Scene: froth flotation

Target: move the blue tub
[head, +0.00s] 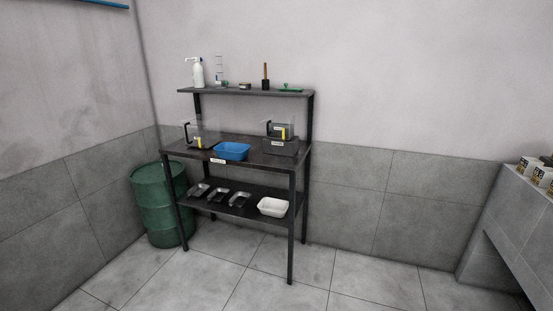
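The blue tub (232,151) is a shallow, open rectangular container. It stands on the middle shelf (250,162) of the dark metal rack, near the front edge and just right of a small white label (218,161). Nothing touches it from my side. Neither of my grippers shows in the head view.
Clear boxes stand left (205,132) and right (283,127) of the tub. A green drum (158,204) stands left of the rack. The floor (345,280) in front is clear.

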